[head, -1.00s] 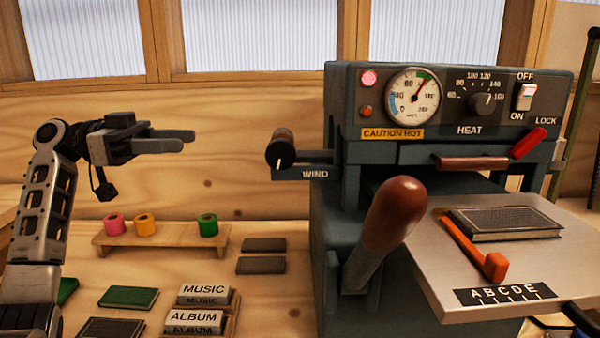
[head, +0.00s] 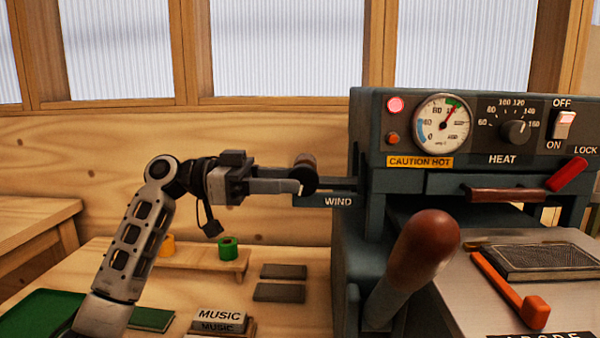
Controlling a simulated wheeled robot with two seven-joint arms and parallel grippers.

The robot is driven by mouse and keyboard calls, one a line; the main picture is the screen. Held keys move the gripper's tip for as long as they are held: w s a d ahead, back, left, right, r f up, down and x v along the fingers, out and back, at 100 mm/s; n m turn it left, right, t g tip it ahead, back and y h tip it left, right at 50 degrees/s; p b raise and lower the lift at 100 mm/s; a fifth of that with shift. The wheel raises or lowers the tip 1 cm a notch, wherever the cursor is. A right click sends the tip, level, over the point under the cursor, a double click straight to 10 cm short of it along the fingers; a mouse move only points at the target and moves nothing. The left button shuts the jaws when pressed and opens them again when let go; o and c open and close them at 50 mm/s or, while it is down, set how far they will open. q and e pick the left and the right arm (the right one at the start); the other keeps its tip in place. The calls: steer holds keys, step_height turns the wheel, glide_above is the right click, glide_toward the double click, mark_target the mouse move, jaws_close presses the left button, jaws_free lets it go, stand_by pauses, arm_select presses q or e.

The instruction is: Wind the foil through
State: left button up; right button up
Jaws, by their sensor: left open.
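The foil machine (head: 460,180) stands at the right with its WIND knob (head: 306,162) sticking out on the left side. My left gripper (head: 298,187) is open at the WIND knob, its fingers overlapping the knob in the picture. I cannot tell whether they touch it. The knob is brown and black and partly hidden by the fingers. A green foil roll (head: 228,248) and a yellow roll (head: 167,246) stand on a small wooden rack (head: 205,264); my left arm covers part of the rack. My right gripper is not in view.
A large brown-handled lever (head: 425,245) rises in front of the machine. A dark book (head: 545,261) and an orange bar (head: 508,290) lie on the metal plate. The heat dial (head: 514,132) and lit red lamp (head: 395,104) are above. MUSIC blocks (head: 220,320) sit on the table.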

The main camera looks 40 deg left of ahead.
arm_select(q)
steer(key=shift+x, duration=1.4)
jaws_close()
steer(key=shift+r+p, duration=0.1)
steer(key=shift+p, duration=0.35)
